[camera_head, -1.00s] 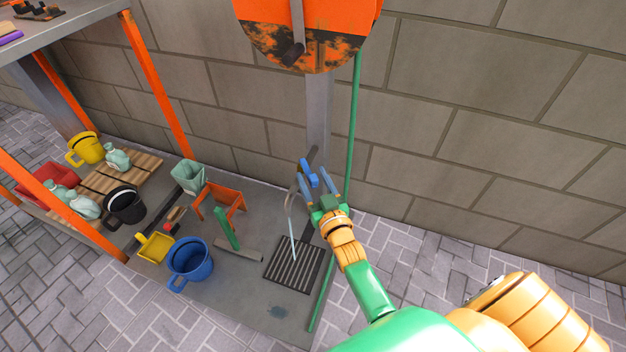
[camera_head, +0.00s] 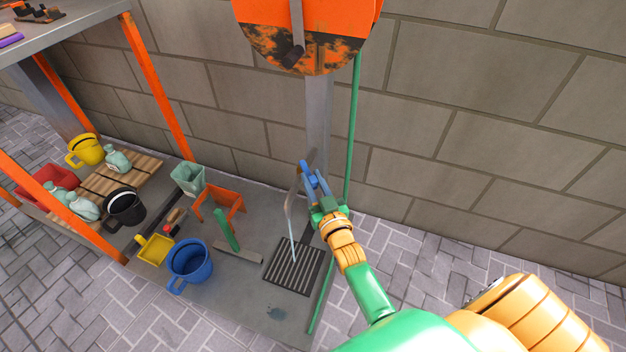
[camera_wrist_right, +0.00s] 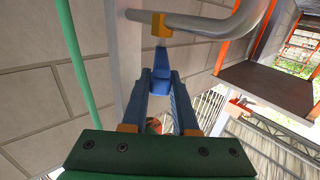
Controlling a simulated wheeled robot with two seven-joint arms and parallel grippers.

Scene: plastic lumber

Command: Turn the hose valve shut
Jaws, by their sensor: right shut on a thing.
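The blue valve handle (camera_head: 306,167) is on the grey bent pipe low on the metal post; in the right wrist view the handle (camera_wrist_right: 161,57) hangs below a yellow fitting on the pipe (camera_wrist_right: 190,24). My right gripper (camera_head: 312,182) is at the handle, and in the right wrist view its blue fingers (camera_wrist_right: 161,84) are shut on the handle's end. The fingers hide part of the handle. A pale streak (camera_head: 291,228) that looks like water runs from the spout to the floor grate (camera_head: 294,268). My left gripper is not in view.
A green hose (camera_head: 350,140) hangs beside the post, right of my gripper. An orange rusty reel (camera_head: 300,45) is above.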

